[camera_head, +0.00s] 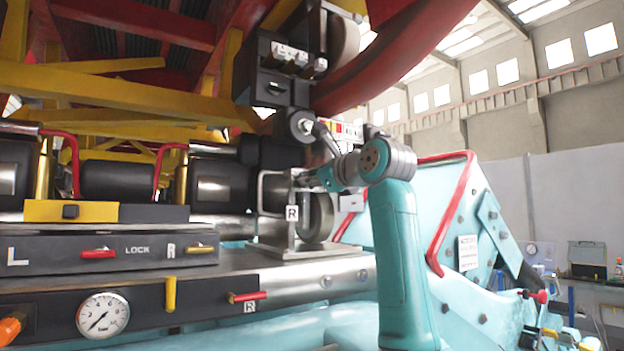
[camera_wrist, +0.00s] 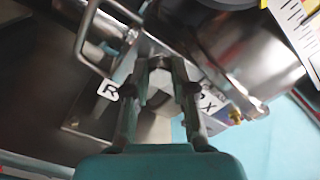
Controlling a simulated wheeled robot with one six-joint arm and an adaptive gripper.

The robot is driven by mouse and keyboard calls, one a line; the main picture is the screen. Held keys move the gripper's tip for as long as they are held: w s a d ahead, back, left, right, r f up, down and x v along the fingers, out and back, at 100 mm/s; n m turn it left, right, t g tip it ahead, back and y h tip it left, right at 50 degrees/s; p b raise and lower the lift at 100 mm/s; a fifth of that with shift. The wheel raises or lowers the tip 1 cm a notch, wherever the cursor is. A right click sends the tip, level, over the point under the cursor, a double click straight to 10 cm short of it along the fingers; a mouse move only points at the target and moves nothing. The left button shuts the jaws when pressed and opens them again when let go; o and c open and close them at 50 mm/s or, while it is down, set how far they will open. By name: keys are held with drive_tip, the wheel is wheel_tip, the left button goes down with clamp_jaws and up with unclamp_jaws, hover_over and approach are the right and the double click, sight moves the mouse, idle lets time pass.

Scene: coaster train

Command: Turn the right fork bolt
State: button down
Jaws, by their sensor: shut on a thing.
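My gripper (camera_wrist: 160,70) reaches in over the metal bracket marked R. Its two dark fingertips are close together on a small grey metal piece, which I take to be the right fork bolt (camera_wrist: 159,63). The fingers hide most of it, so its turn angle cannot be read. In the head view, my gripper (camera_head: 316,180) is at the top of the R bracket (camera_head: 291,236), beside a round metal wheel (camera_head: 318,217). The bolt itself is not clear in that view.
A bent metal handle (camera_wrist: 88,40) stands left of the fingers. A large metal cylinder (camera_wrist: 255,55) is close on the right, with a white scale (camera_wrist: 298,30) beyond. In the head view, a black panel (camera_head: 128,252) carries L, LOCK and R levers; a pressure gauge (camera_head: 102,314) is below.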

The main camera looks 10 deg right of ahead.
drive_tip(key=shift+f+m, duration=0.15)
drive_tip(key=shift+m, duration=0.45)
drive_tip(key=c, duration=1)
unclamp_jaws()
drive_tip(key=shift+o, duration=0.2)
drive_tip(key=v, duration=1.2)
